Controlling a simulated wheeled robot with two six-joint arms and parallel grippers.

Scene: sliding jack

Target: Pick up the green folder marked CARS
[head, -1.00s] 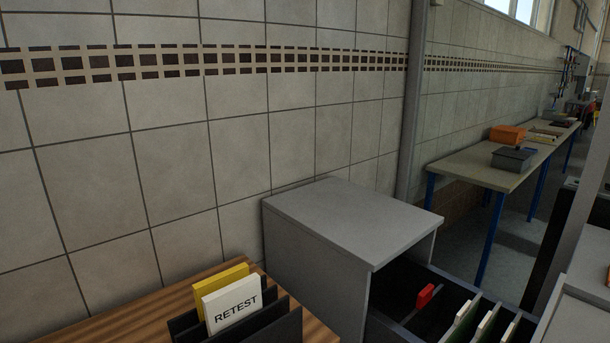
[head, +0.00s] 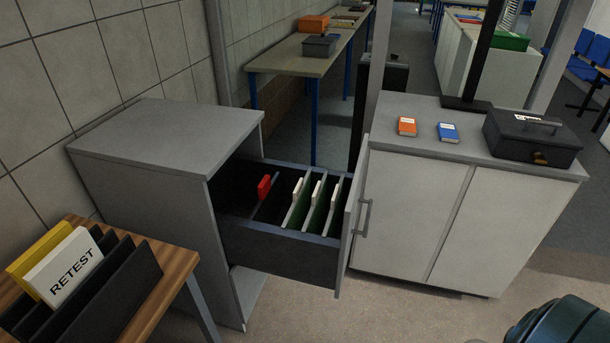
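The grey filing cabinet (head: 155,145) stands at left centre with its drawer (head: 275,245) pulled open to the right. In the drawer, several upright green folders (head: 316,205) with white tabs stand in a row. Any writing on their tabs is too small to read, so I cannot tell which is marked CARS. A red tab (head: 264,187) stands apart at the left of the row. The folders' lower parts are hidden by the drawer's side. Neither of my grippers is in view; a rounded dark teal part at the lower right is probably my arm.
A wooden table (head: 175,262) at the left holds a black rack (head: 125,285) with yellow and white RETEST folders (head: 65,265). A pale cupboard (head: 420,215) right of the drawer carries an orange book, a blue book and a dark cash box (head: 530,140). Floor in front is clear.

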